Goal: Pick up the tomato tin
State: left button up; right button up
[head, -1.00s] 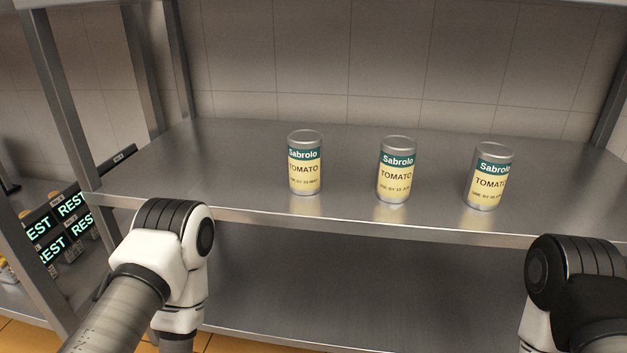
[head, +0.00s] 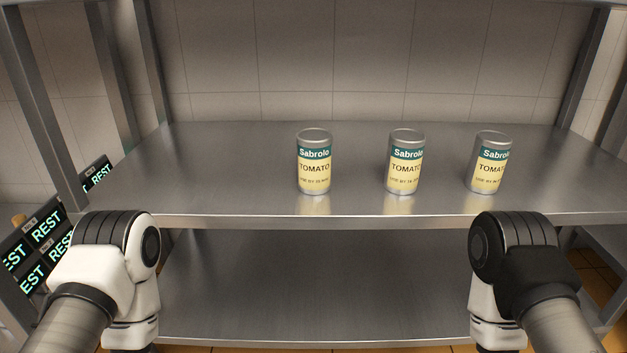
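Three tomato tins stand upright in a row on the upper steel shelf (head: 235,170). Each has a cream and teal label reading Sabrolo TOMATO. The left tin (head: 314,162), the middle tin (head: 405,162) and the right tin (head: 489,163) stand apart from each other, with bare shelf between them. Parts of both my arms show at the lower left and lower right, in front of the shelf edge. Neither of my grippers is in view. Nothing is seen touching the tins.
The front edge (head: 330,221) of the upper shelf runs between my arms and the tins. A lower shelf (head: 310,285) is bare. Steel posts stand at both sides. Dark signs reading REST (head: 47,229) are at the far left. A tiled wall (head: 350,60) is behind.

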aim_at(491, 150)
jog(key=l, duration=1.6)
